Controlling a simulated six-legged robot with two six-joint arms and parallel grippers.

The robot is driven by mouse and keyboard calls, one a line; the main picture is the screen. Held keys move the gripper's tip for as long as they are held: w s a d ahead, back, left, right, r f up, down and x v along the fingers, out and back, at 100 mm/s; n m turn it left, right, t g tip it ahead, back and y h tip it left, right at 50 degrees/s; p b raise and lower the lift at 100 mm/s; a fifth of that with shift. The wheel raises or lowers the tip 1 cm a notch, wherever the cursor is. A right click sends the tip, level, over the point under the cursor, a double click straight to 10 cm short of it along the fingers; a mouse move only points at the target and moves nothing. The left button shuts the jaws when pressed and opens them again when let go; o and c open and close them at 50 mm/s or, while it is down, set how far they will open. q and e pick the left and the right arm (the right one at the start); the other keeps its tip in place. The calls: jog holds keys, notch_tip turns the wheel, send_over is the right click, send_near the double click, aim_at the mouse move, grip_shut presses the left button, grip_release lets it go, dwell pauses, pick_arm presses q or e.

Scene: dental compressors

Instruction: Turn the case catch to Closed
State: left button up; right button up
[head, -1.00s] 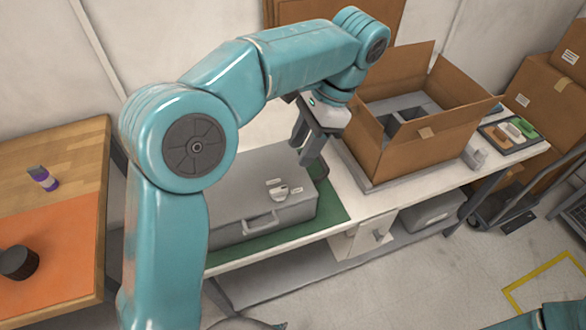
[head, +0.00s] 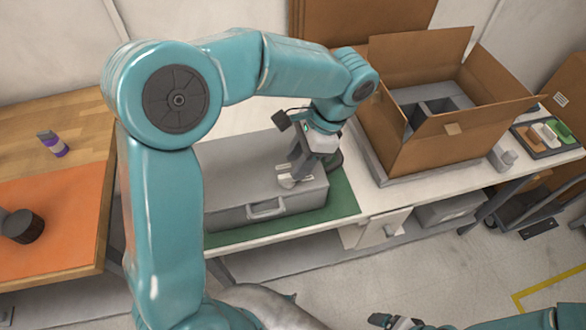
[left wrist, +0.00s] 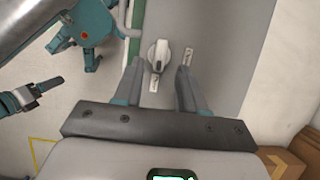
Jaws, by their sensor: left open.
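The grey case (head: 235,180) lies shut on a green mat (head: 343,200), its handle facing the front. Its catch (head: 287,181) is a small pale knob on the lid; in the left wrist view the catch (left wrist: 159,55) has its raised bar roughly upright in the picture, in line with the lower label (left wrist: 153,85). A second label (left wrist: 188,57) lies to its right. Neither label is readable. My left gripper (head: 303,172) is open over the lid, its fingertips (left wrist: 160,66) on either side of the catch in the picture; contact cannot be told. My right gripper (left wrist: 42,92) shows at the left wrist view's edge, jaws unclear.
An open cardboard box (head: 430,140) stands right of the case on the white bench (head: 385,197). A tray of coloured blocks (head: 548,134) lies farther right. At left, a wooden table (head: 60,115) holds a purple-and-grey bottle (head: 52,144) and a dark cylinder (head: 22,226).

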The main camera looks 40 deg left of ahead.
aim_at(288, 175)
pick_arm(q)
jog(key=shift+s+a+f, duration=0.3)
jog(key=shift+s+f, duration=0.1)
jog(key=shift+f, duration=0.2)
jog(key=shift+s+a+f, duration=0.25)
jog(key=shift+s+f, duration=0.15)
jog(key=shift+f, duration=0.15)
jog(key=shift+s+f, duration=0.1)
jog(key=shift+f, duration=0.25)
jog(key=shift+w+f, duration=0.3)
jog(key=shift+s+a, duration=0.1)
jog(key=shift+s, duration=0.1)
jog(key=shift+s+r, duration=0.1)
jog(key=c, duration=0.4)
grip_shut()
pick_arm(e)
jog(key=shift+s, duration=0.35)
